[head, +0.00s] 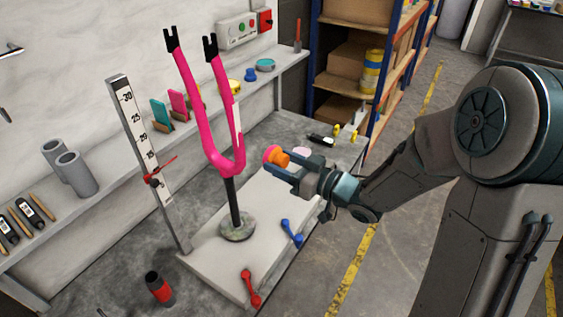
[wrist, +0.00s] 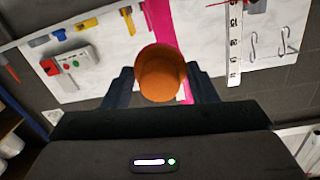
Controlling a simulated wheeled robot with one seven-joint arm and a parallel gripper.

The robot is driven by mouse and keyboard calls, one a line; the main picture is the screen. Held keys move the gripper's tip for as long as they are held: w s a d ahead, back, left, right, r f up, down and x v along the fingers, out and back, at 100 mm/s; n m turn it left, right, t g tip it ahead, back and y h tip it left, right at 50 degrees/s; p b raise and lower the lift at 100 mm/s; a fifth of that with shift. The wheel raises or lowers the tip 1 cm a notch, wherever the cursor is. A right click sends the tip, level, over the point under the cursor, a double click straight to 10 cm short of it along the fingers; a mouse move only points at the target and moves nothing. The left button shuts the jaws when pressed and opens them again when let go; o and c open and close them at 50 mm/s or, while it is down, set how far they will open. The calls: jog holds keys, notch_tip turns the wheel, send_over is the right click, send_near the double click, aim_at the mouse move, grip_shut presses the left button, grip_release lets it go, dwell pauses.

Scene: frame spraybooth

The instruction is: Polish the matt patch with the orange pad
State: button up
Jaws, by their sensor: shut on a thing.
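The orange pad (head: 276,156) is held between the fingers of my gripper (head: 288,168), to the right of the pink fork. In the wrist view the pad (wrist: 161,73) shows as an orange round shape between the two dark fingers of my gripper (wrist: 161,85). The pink fork (head: 212,130) stands upright on a dark post with a round grey base. The pad appears close to the fork's right side; I cannot tell whether they touch. A pale strip runs along the fork's right leg (head: 237,112). I cannot make out the matt patch for certain.
A white board (head: 205,258) lies under the fork, with a red clamp (head: 250,288) and a blue clamp (head: 292,233) on it. A tall ruler (head: 145,150) stands left of the fork. A red and black bottle (head: 158,287) is at front left. A shelf runs behind.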

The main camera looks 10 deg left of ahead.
jog(key=shift+s+a+r+y, duration=0.3)
jog(key=shift+s+a+r, duration=0.1)
jog(key=shift+r, duration=0.1)
jog(key=shift+b+x, duration=0.35)
jog(key=shift+x, duration=2.5)
jog(key=shift+x, duration=0.8)
jog(key=shift+s, duration=0.1)
jog(key=shift+a+r+p, duration=0.15)
jog(key=shift+r+p, duration=4.15)
jog(key=shift+r, duration=1.35)
jog(key=shift+f+b, duration=4.95)
jog(key=shift+f, duration=0.85)
